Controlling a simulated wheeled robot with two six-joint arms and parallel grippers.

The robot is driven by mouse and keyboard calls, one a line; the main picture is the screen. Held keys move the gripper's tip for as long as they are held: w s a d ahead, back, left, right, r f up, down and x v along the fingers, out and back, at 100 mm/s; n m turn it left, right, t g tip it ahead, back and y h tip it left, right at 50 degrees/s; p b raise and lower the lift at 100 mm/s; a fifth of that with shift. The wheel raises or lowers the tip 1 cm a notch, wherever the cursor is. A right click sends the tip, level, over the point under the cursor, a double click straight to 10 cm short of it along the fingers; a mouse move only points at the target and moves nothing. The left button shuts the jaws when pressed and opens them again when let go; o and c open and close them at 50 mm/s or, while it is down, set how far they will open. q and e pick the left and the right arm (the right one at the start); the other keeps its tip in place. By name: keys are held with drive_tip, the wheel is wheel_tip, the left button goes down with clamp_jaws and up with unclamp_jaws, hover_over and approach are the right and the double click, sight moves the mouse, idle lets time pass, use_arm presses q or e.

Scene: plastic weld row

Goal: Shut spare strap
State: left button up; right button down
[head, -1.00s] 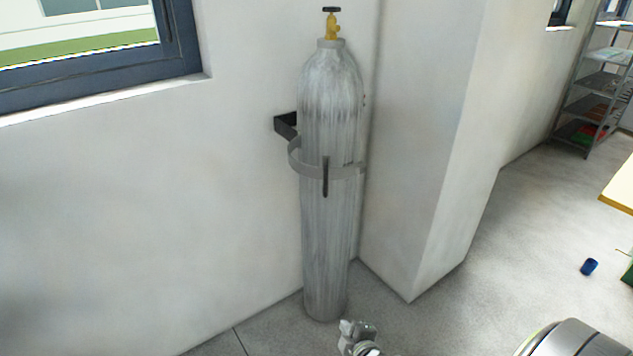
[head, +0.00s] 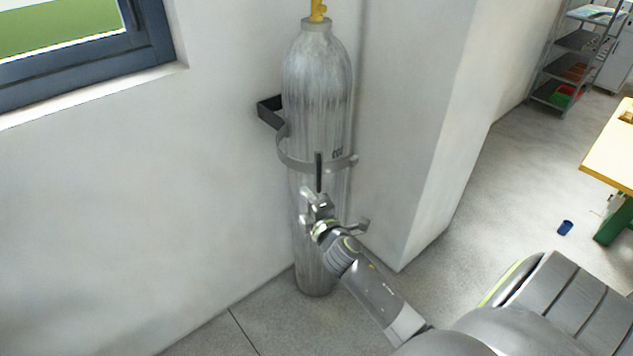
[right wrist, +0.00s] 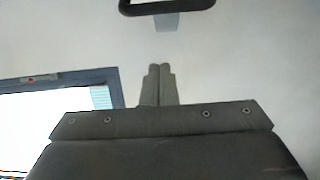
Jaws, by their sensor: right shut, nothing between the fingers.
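A tall grey gas cylinder (head: 318,75) with a yellow valve stands upright by the wall. A grey strap (head: 295,164) runs from a dark wall bracket (head: 268,112) round the cylinder's front to its right side. A dark upright handle (head: 318,172) sits on the front of the strap. I cannot tell whether the strap is latched. My right gripper (head: 308,194) is in front of the cylinder, just below the handle, and hides part of the cylinder. In the right wrist view its fingers (right wrist: 157,84) are together and empty. My left gripper is not in view.
A window (head: 70,50) is at the left. A wall pillar (head: 420,120) stands close to the cylinder's right. A yellow-topped table (head: 612,150), a blue object (head: 565,228) on the floor and a shelf rack (head: 575,65) are farther right.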

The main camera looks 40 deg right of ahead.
drive_tip(key=shift+w+d, duration=0.4)
drive_tip(key=shift+d, duration=0.35)
drive_tip(key=shift+w+d, duration=0.4)
drive_tip(key=shift+d, duration=0.35)
drive_tip(key=shift+w+d, duration=0.4)
drive_tip(key=shift+d, duration=0.35)
